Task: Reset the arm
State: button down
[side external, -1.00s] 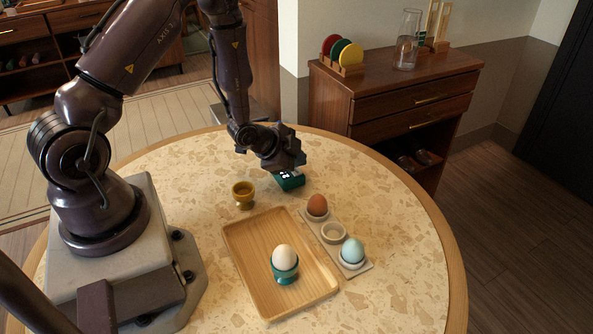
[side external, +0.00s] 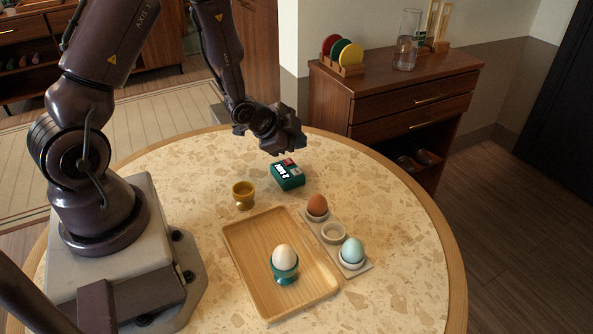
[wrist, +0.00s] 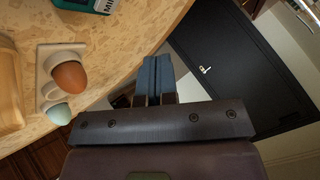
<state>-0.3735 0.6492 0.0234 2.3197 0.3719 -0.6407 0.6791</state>
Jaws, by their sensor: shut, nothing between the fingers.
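My gripper (side external: 285,150) is in the air above the far part of the round table (side external: 390,250), just above and behind a green timer-like box (side external: 288,175). In the wrist view my gripper's fingers (wrist: 156,78) are together with nothing between them. The box lies on the table, with a white display and a red patch on top, and nothing touches it but the table. Its edge also shows at the top of the wrist view (wrist: 100,5).
A wooden tray (side external: 245,255) holds a white egg (side external: 284,257) in a teal cup (side external: 285,272). Beside it a pale holder (side external: 362,268) carries a brown egg (side external: 317,204) and a blue egg (side external: 352,250), its middle cup empty. A yellow cup (side external: 243,194) stands empty. A cabinet (side external: 400,100) stands behind.

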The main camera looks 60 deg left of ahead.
dwell(0.3)
jog(key=shift+s+f+n+g, duration=0.3)
jog(key=s+g, duration=0.1)
jog(key=s+f+n, duration=0.1)
jog(key=s+g, duration=0.1)
jog(key=shift+s+a+f+n+g, duration=0.15)
jog(key=shift+f+n+g, duration=0.15)
jog(key=shift+f+n, duration=0.1)
jog(key=s+d+r+n, duration=0.1)
jog(key=s+d+r, duration=0.3)
jog(key=r, duration=0.5)
jog(key=s+d+r+n, duration=0.2)
jog(key=s+d+r, duration=0.2)
jog(key=r, duration=0.5)
jog(key=s+d+r+n+h, duration=0.1)
jog(key=s+d+r, duration=0.3)
jog(key=r, duration=0.5)
jog(key=s+n, duration=0.1)
jog(key=s, duration=0.1)
jog(key=shift+s+d+r, duration=0.15)
jog(key=shift+s+d, duration=0.05)
jog(key=shift+s, duration=0.15)
